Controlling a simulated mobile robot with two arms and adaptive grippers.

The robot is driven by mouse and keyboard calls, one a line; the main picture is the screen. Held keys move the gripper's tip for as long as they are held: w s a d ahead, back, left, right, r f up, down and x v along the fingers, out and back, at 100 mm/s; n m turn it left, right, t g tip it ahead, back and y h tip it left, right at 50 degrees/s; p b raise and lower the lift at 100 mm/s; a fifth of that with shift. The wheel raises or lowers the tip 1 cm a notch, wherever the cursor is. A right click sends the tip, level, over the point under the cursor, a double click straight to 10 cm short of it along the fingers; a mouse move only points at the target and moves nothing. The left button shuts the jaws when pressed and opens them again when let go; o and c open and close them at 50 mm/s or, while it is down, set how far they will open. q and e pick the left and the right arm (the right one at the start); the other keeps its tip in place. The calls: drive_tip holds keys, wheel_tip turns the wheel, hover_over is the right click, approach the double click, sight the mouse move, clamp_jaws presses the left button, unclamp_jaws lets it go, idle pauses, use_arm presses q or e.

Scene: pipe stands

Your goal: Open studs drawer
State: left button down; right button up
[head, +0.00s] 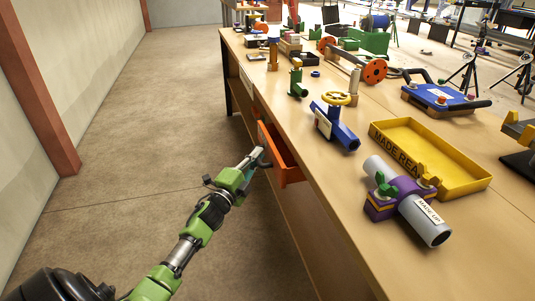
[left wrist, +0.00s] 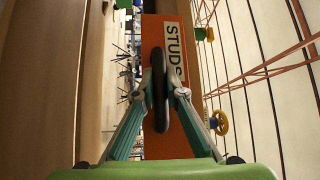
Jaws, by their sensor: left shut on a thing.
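The orange studs drawer (head: 292,174) sticks out of the side of the wooden workbench, and part of its inside shows in the head view. My left gripper (head: 258,159) is at the drawer front. In the left wrist view its fingertips (left wrist: 162,96) close from both sides on the dark handle (left wrist: 160,62). The drawer's contents cannot be made out. My right gripper is not in view.
The workbench top (head: 270,98) holds a yellow tray (head: 463,188), a grey pipe on a purple stand (head: 382,207), a blue valve with yellow wheel (head: 337,98) and a blue case (head: 438,97). Open floor (head: 130,130) lies left of the bench, before a wall with a reddish post (head: 45,110).

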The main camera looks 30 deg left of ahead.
use_arm(q)
drive_tip(key=s+a+p, duration=0.1)
drive_tip(key=s+a, duration=0.6)
drive_tip(key=s, duration=0.2)
drive_tip(key=shift+a+p, duration=0.3)
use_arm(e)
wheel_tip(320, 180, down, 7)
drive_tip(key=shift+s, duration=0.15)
use_arm(q)
drive_tip(key=c, duration=2)
unclamp_jaws()
drive_tip(key=shift+c, duration=0.2)
drive_tip(key=s+d+f, duration=0.1)
drive_tip(key=s, duration=1)
drive_tip(key=shift+s+f, duration=0.4)
drive_tip(key=shift+f, duration=0.1)
